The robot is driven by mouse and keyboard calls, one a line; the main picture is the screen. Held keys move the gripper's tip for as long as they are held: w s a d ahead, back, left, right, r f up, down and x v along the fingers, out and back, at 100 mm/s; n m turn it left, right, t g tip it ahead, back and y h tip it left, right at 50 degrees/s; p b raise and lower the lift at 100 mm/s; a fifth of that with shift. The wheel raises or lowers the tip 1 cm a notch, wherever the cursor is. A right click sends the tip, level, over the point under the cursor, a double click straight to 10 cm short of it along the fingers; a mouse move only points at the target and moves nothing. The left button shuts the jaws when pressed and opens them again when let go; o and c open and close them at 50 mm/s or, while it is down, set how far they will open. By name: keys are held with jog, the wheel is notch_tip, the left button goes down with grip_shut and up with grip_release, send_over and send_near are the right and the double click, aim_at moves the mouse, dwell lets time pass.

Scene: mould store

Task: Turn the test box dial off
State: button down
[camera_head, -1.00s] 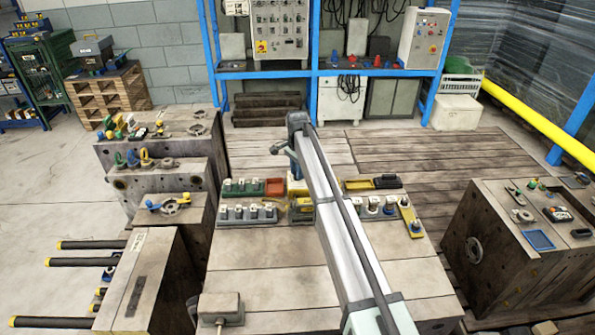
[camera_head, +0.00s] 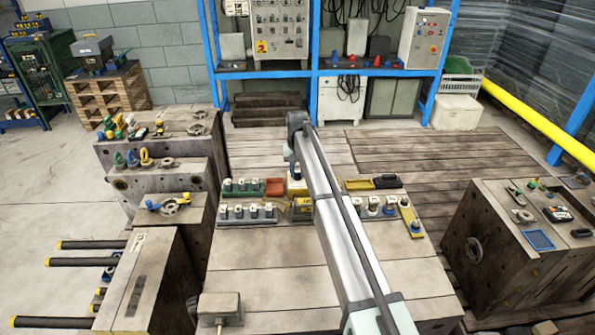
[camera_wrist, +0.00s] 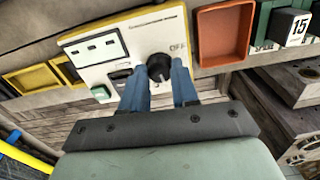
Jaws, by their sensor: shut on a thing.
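The test box (camera_wrist: 125,42) is a pale panel with a yellow edge in the wrist view. Its black round dial (camera_wrist: 159,67) sits at the right of the panel, beside the printed word OFF. My gripper (camera_wrist: 161,80) has its blue fingers on either side of the dial, shut on it. Which way the dial's pointer faces is not clear. The panel also has a window strip with dark marks, a dark switch and a green button. In the head view the test box (camera_head: 297,187) is mostly hidden behind my arm.
In the wrist view an orange-red tray (camera_wrist: 224,34) lies right of the box, near a block marked 15 (camera_wrist: 289,27). A yellow tray (camera_wrist: 33,78) lies left. In the head view, rows of small parts (camera_head: 247,213) flank the box; the bench front is mostly clear.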

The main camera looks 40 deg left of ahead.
aim_at(297, 174)
jog(key=n, duration=0.4)
jog(key=shift+n, duration=0.3)
jog(key=n, duration=0.4)
jog(key=shift+n, duration=0.3)
jog(key=n, duration=0.4)
jog(key=shift+n, duration=2.6)
jog(key=c, duration=0.8)
grip_release()
jog(key=shift+c, duration=0.2)
notch_tip(297, 174, up, 14)
